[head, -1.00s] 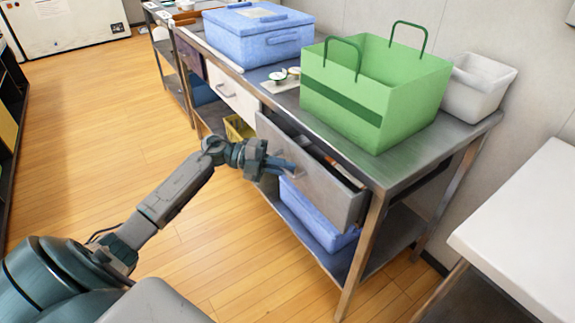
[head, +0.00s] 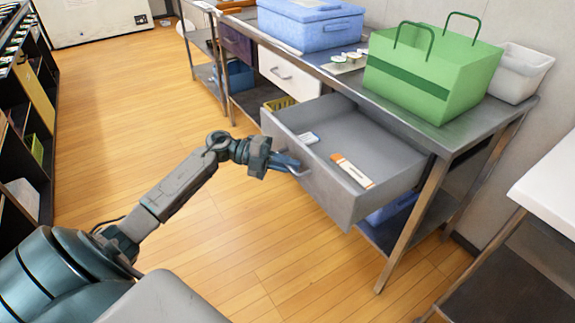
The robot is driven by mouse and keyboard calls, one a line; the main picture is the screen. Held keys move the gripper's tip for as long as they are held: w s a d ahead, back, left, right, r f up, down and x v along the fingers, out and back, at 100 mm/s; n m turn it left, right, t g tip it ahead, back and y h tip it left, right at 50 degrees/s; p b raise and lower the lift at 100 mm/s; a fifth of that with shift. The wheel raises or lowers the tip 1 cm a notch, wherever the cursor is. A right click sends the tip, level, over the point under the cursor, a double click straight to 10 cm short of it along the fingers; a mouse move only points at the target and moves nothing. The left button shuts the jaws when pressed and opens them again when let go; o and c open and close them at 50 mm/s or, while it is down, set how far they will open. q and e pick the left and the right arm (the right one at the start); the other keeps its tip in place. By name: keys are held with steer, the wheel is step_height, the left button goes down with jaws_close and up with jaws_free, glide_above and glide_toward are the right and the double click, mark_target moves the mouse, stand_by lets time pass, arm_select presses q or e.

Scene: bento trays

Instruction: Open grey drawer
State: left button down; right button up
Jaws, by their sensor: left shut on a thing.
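The grey drawer (head: 335,200) stands far out from the steel table, and its inside shows. A small white and blue item (head: 308,138) and an orange and white box (head: 352,170) lie on its floor. My left gripper (head: 290,166) is shut on the drawer's handle (head: 303,172) at the middle of the front panel. The fingertips partly hide the handle. My right gripper is not in view.
A green bag (head: 430,78), a blue lidded box (head: 310,25) and a white bin (head: 517,75) stand on the steel table (head: 455,132). A white drawer (head: 288,73) is shut. Wooden floor (head: 130,110) is clear on the left.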

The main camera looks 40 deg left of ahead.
arm_select(q)
steer(key=shift+s, duration=0.1)
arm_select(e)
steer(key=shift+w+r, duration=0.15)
arm_select(q)
steer(key=c, duration=1.5)
jaws_free()
steer(key=v, duration=1)
steer(key=shift+a+b, duration=0.35)
steer(key=shift+a, duration=0.05)
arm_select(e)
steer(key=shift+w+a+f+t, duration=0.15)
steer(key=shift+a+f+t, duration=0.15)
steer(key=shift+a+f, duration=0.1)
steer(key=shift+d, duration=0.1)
arm_select(q)
steer(key=shift+s+r, duration=0.1)
